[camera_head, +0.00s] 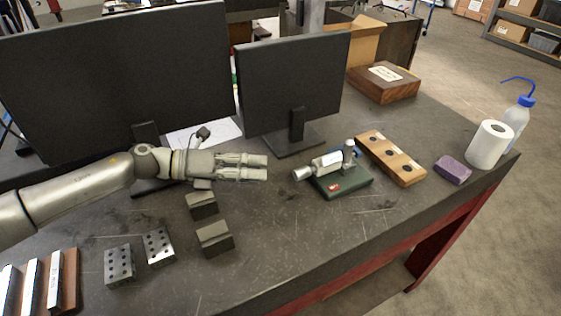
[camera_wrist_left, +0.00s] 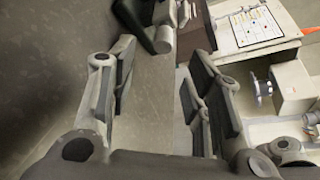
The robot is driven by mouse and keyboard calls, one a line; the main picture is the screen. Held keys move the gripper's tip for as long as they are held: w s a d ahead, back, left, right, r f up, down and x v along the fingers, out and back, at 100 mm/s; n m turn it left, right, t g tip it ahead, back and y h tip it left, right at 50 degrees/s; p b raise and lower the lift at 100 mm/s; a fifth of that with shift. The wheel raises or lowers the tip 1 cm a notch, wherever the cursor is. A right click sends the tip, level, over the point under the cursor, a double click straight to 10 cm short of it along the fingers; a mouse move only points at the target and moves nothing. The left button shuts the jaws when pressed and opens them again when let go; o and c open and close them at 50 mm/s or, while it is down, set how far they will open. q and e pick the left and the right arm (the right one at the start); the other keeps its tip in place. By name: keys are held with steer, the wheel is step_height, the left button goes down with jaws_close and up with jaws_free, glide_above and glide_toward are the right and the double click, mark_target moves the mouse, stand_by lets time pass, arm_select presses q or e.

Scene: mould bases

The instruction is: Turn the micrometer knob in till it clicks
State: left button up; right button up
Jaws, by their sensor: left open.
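The micrometer (camera_head: 326,162) is a silver instrument on a dark green base (camera_head: 347,183), standing on the dark bench. Its knob (camera_head: 300,174) is the round end on the left. My left gripper (camera_head: 266,167) comes in from the left, open and empty, its fingers pointing at the knob with a gap between. In the left wrist view the gripper (camera_wrist_left: 160,85) has its fingers spread. The green base (camera_wrist_left: 132,14) and a silver cylinder, seemingly the knob (camera_wrist_left: 163,40), show beyond the fingers at the top. My right gripper is not in view.
Two monitors (camera_head: 290,85) stand behind. Two dark blocks (camera_head: 214,239) lie in front of my left gripper, with drilled metal blocks (camera_head: 119,266) to the left. A wooden holder (camera_head: 391,158), purple block (camera_head: 452,169) and paper roll (camera_head: 489,145) are at right.

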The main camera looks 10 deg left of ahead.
mark_target(294, 172)
arm_select(q)
steer(key=p+x, duration=0.1)
steer(key=x, duration=0.3)
steer(key=p+x, duration=0.1)
steer(key=x, duration=0.4)
steer(key=shift+s+d+r+p, duration=0.1)
steer(key=shift+d+r+p, duration=0.05)
steer(key=shift+d+p, duration=0.2)
steer(key=shift+x, duration=0.8)
jaws_close()
